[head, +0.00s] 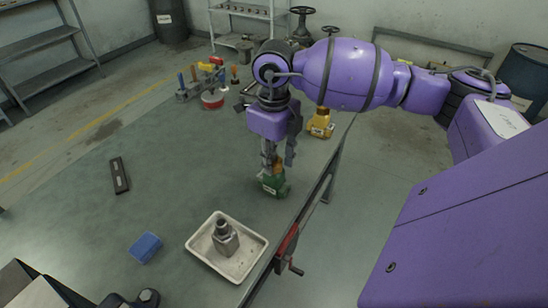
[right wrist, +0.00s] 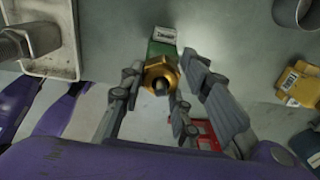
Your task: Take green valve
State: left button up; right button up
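The green valve (head: 273,184) stands on the table near its right edge. In the right wrist view its green body (right wrist: 161,48) carries a brass nut (right wrist: 160,72) with a dark stem facing the camera. My right gripper (head: 279,158) points down over the valve's top. In the right wrist view its fingers (right wrist: 163,92) are spread, one on each side of the nut, with gaps showing between them and the valve. The valve's upper part is partly hidden by the fingers in the head view. My left gripper is not in view.
A white tray (head: 204,258) holding a grey metal fitting (head: 225,239) lies nearer me. A yellow valve (head: 320,123) stands farther back. A red clamp (head: 287,245) sits at the table's edge. A blue sponge (head: 145,247) and dark bar (head: 119,175) lie left. The table's middle is clear.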

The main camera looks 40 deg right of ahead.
grip_shut()
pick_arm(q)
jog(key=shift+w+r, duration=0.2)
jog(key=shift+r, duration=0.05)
pick_arm(e)
jog(key=shift+r, duration=0.25)
pick_arm(q)
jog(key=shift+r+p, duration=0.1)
jog(key=shift+p, duration=0.2)
pick_arm(e)
jog(key=shift+r, duration=0.45)
jog(key=shift+r, duration=0.15)
jog(key=shift+r+p, duration=0.6)
jog(key=shift+r, duration=0.55)
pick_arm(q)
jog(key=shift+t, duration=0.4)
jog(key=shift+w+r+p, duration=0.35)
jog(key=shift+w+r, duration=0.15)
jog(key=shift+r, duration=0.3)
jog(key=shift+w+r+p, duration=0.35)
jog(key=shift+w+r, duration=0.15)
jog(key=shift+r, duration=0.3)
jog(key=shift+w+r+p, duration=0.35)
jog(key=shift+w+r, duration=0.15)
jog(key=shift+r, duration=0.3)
pick_arm(e)
jog(key=shift+r, duration=2.35)
